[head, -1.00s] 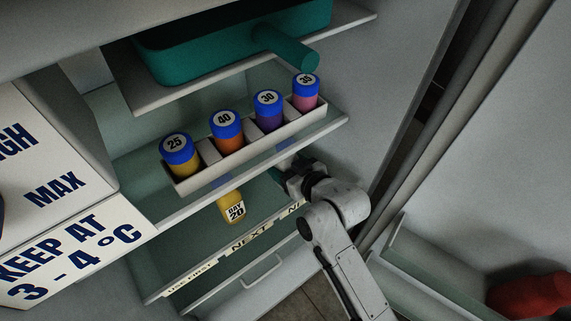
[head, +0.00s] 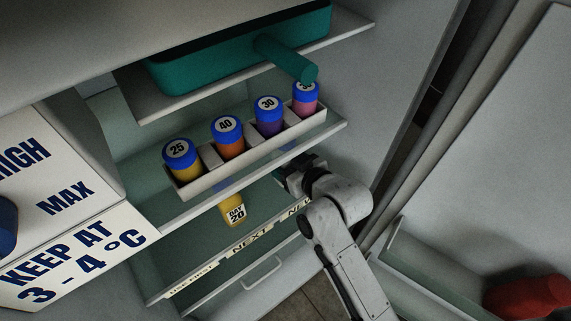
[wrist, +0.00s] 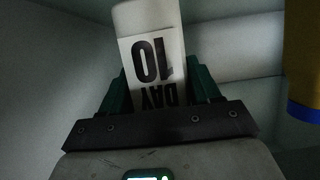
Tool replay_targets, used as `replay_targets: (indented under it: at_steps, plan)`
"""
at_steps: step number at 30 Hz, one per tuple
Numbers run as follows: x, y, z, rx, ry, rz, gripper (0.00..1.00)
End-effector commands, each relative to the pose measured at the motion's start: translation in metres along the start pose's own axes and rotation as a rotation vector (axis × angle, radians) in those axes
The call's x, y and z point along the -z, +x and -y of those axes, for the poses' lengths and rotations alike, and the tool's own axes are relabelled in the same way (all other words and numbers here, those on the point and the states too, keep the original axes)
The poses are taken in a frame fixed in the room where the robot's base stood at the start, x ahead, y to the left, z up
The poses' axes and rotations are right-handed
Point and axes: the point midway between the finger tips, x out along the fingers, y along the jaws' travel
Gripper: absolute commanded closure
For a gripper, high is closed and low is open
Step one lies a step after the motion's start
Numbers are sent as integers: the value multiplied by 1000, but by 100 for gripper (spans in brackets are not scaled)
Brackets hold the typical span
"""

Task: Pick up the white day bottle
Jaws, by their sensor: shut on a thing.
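The white day bottle (wrist: 152,55), with a label reading DAY 10, stands between the two green fingers of my gripper (wrist: 160,90) in the wrist view. The gripper is shut on it. The label shows upside down there. In the head view my gripper (head: 284,176) reaches into the lower fridge compartment, under the shelf with the bottle rack. The white bottle is hidden there by the shelf and my arm.
A yellow DAY 20 bottle (head: 233,212) is left of my gripper; a yellow bottle with a blue end (wrist: 303,75) shows at the wrist view's right. Above are a rack (head: 262,151) of blue-capped bottles and a teal bin (head: 210,62). The fridge door is right.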

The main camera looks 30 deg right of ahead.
Motion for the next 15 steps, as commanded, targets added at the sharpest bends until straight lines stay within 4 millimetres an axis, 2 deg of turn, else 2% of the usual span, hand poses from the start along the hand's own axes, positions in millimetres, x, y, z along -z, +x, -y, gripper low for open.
replay_targets:
  at_steps: [1,3,15]
  plan:
    - [14,-5,0,0,-1,-5,80]
    - [2,-16,6,1,0,2,80]
    - [-33,-101,39,1,0,3,80]
